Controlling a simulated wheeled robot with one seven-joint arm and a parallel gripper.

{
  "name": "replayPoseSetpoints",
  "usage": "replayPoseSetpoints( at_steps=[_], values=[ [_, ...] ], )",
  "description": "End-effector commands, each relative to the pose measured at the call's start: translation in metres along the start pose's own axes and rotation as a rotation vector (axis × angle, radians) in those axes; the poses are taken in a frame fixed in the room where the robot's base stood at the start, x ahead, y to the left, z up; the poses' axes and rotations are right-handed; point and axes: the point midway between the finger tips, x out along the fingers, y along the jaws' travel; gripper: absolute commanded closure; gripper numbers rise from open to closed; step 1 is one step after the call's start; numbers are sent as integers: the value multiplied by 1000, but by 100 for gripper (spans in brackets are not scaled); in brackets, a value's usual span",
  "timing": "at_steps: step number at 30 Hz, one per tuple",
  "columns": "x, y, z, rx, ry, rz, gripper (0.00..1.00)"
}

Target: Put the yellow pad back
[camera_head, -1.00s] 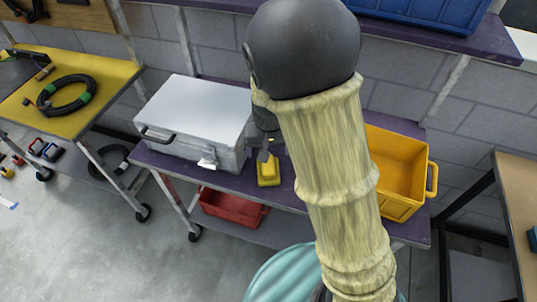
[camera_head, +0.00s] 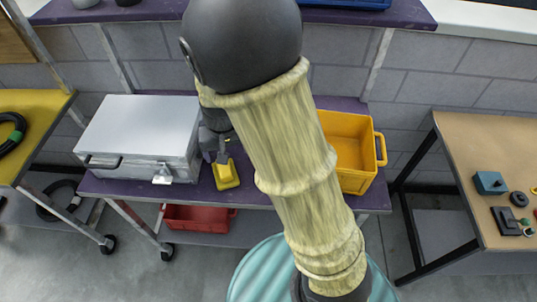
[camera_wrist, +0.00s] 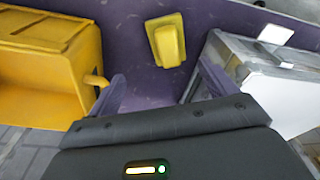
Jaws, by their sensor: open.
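The yellow pad (camera_head: 226,174) lies on the purple bench (camera_head: 262,192), between the silver case and the yellow bin. It has a raised middle block on a flat base, and also shows in the wrist view (camera_wrist: 167,42). My gripper (camera_wrist: 160,88) is open and empty in the wrist view, with its two purple-grey fingers wide apart. The pad is beyond the fingertips, not between them. In the head view, my gripper (camera_head: 216,156) is beside and just above the pad, partly hidden by my arm.
The silver case (camera_head: 145,125) stands close on the left of the pad. The yellow bin (camera_head: 350,182) stands on the right, partly behind my arm. A red bin (camera_head: 195,217) is on the shelf below. A brown table (camera_head: 500,150) with small parts is at the right.

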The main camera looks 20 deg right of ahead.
Motion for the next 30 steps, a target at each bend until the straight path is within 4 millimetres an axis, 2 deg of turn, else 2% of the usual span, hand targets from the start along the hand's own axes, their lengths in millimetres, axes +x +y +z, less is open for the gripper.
replayPoseSetpoints(
  at_steps=[6,15,21,30],
  values=[
    [-25,51,29,36,17,-22,15],
    [-55,104,82,39,72,2,15],
    [-60,114,95,30,86,20,15],
    [-60,114,95,29,85,19,15]
  ],
)
